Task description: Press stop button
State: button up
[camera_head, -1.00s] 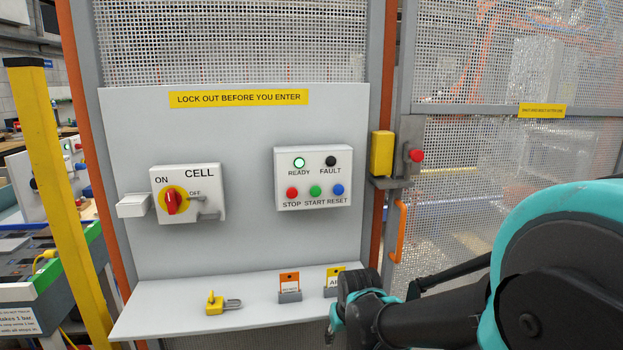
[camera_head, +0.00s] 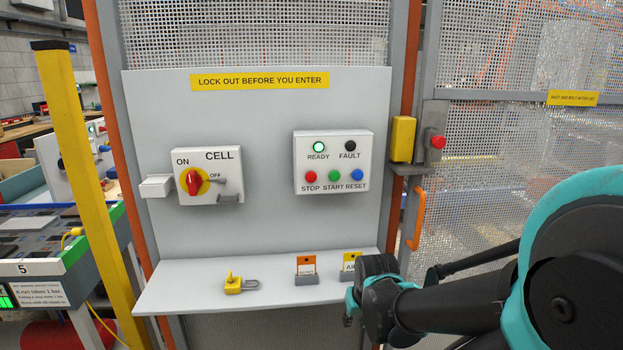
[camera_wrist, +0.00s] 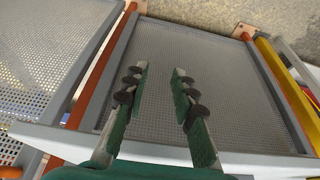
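The red STOP button (camera_head: 311,177) is on a white control box (camera_head: 333,162) on the grey panel, left of the green START button (camera_head: 334,176) and blue RESET button (camera_head: 357,175). The READY lamp (camera_head: 319,147) is lit green; the FAULT lamp (camera_head: 350,146) is dark. My gripper (camera_head: 350,307) is at the right end of the shelf, below and right of the box, apart from the button; its fingers are mostly hidden there. In the wrist view my gripper (camera_wrist: 160,85) has its two fingers apart with nothing between them, pointing at mesh.
A shelf (camera_head: 200,291) juts out below the panel, with a yellow padlock (camera_head: 236,284) and tag holders (camera_head: 306,270). A rotary CELL switch (camera_head: 195,181) is at left. A yellow post (camera_head: 85,180) stands further left. The panel front around the box is clear.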

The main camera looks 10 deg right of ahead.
grip_shut()
dwell(1.1)
